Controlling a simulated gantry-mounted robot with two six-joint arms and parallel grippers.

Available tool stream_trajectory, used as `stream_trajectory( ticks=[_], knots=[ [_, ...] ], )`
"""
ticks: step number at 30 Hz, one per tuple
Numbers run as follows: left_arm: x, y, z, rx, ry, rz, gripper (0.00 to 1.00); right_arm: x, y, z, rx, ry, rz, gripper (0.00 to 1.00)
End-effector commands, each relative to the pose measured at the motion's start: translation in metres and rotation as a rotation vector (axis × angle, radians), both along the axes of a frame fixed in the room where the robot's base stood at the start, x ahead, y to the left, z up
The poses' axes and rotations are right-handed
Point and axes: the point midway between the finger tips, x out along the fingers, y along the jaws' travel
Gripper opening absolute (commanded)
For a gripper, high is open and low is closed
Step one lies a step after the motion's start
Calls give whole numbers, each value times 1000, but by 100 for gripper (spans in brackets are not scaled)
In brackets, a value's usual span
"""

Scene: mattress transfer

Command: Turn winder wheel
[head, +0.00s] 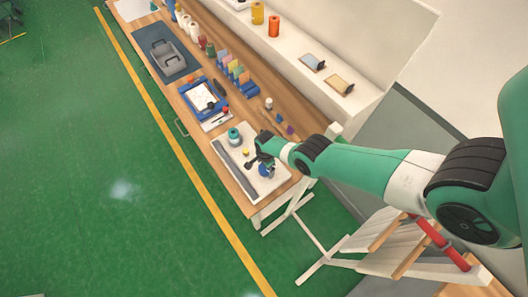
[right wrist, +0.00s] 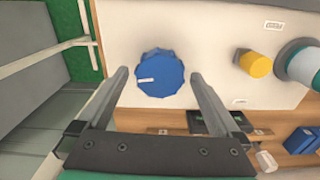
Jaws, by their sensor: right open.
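The winder wheel is a blue knob (right wrist: 160,73) with a fluted edge and a white mark pointing left in the right wrist view. It sits on a white board (right wrist: 205,28). My right gripper (right wrist: 161,80) is open, with one finger on each side of the wheel and visible gaps between. In the head view the wheel (head: 266,171) shows small at the near end of the bench, with my right gripper (head: 262,165) over it and partly covering it. My left gripper is not in view.
A yellow cylinder (right wrist: 256,65) and a teal-and-white spool (right wrist: 300,64) stand right of the wheel in the right wrist view. The wooden bench (head: 238,193) holds a blue tray (head: 203,98) and a grey caddy (head: 170,61) farther off. Green floor (head: 90,180) lies open at left.

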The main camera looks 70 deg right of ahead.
Motion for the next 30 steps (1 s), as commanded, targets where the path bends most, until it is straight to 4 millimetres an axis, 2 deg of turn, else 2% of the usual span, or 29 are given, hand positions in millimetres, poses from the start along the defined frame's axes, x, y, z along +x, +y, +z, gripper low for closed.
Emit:
stream_trajectory(
  ticks=[2,3,15,17,30],
  knots=[
    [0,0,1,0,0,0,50,0,0,1,0,0,0,100],
    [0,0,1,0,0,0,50,0,0,1,0,0,0,96],
    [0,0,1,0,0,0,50,0,0,1,0,0,0,24],
    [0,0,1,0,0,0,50,0,0,1,0,0,0,15],
    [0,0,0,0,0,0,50,0,0,1,0,0,95,15]
  ],
)
